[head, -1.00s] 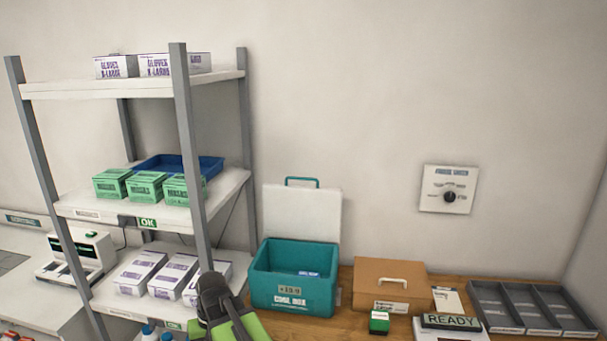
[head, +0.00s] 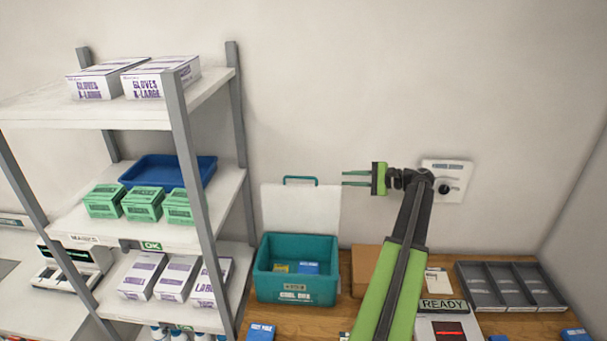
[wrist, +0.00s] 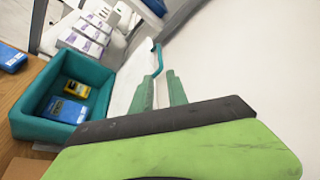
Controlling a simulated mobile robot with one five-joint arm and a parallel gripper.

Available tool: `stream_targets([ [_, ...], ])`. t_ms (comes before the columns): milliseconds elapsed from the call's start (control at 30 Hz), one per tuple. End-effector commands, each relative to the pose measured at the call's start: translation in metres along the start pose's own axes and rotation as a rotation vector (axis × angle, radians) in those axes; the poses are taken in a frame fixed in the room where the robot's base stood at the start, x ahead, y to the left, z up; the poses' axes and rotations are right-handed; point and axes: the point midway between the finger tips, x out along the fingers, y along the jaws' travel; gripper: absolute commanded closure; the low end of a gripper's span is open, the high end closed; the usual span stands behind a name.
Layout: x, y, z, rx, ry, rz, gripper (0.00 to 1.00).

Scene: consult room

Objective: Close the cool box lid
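The teal cool box (head: 297,291) stands on the wooden counter against the wall. Its white lid (head: 300,212) is raised upright at the back, with a teal handle (head: 300,179) on its top edge. The open box holds a yellow pack (wrist: 76,89) and a blue pack (wrist: 67,111). My gripper (head: 344,178) is at the lid's right edge, near its upper corner, fingers pointing left. In the wrist view its two fingers are apart with nothing seen between them, and the lid handle (wrist: 157,56) shows just beyond. I cannot tell whether they touch the lid.
A shelf rack (head: 190,140) with glove and mask boxes stands left of the cool box. A brown case (head: 364,268) is at its right, partly behind my arm. A grey divided tray (head: 510,287) and READY sign (head: 443,306) lie further right. A blue pack (head: 261,332) lies in front.

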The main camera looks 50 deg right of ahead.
Motion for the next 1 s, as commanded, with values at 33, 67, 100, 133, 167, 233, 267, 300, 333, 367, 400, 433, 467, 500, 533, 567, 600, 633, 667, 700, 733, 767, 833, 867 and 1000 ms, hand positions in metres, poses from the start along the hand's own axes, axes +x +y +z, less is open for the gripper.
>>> stream_targets([
  [33,0.006,0.002,-0.001,0.0,-0.001,0.001,0.8],
  [67,0.01,0.002,-0.001,-0.001,-0.001,0.002,0.8],
  [100,0.017,0.003,-0.001,-0.001,-0.001,0.002,0.8],
  [133,0.023,0.003,-0.001,-0.001,-0.001,0.002,0.8],
  [167,0.03,0.003,-0.002,-0.001,0.0,0.002,0.8],
  [233,0.048,0.004,-0.002,-0.001,-0.001,0.002,0.8],
  [267,0.055,0.004,-0.002,-0.001,0.0,0.002,0.8],
  [300,0.065,0.004,-0.002,-0.001,0.0,0.002,0.8],
  [333,0.072,0.004,-0.003,-0.001,0.001,0.002,0.8],
  [367,0.08,0.004,-0.003,-0.001,0.002,0.001,0.8],
  [400,0.09,0.004,-0.003,-0.001,0.001,0.002,0.8],
  [433,0.097,0.004,-0.004,-0.002,0.002,0.001,0.8],
  [467,0.104,0.003,-0.004,-0.002,0.003,0.001,0.8],
  [500,0.114,0.003,-0.004,-0.002,0.002,0.001,0.8],
  [533,0.12,0.003,-0.004,-0.002,0.002,0.001,0.8],
  [567,0.127,0.003,-0.004,-0.002,0.003,0.001,0.8],
  [600,0.135,0.003,-0.004,-0.002,0.003,0.001,0.8],
  [633,0.141,0.003,-0.004,-0.001,0.003,0.001,0.8],
  [667,0.145,0.002,-0.004,-0.001,0.004,0.0,0.8],
  [700,0.151,0.002,-0.004,-0.001,0.004,0.0,0.8],
  [733,0.155,0.002,-0.004,-0.001,0.004,0.0,0.8],
  [767,0.158,0.002,-0.004,-0.001,0.004,0.0,0.8],
  [833,0.163,0.001,-0.004,-0.001,0.005,0.0,0.8],
  [867,0.165,0.001,-0.004,-0.001,0.005,-0.001,0.8],
  [1000,0.167,0.001,-0.004,-0.001,0.006,-0.001,0.8],
])
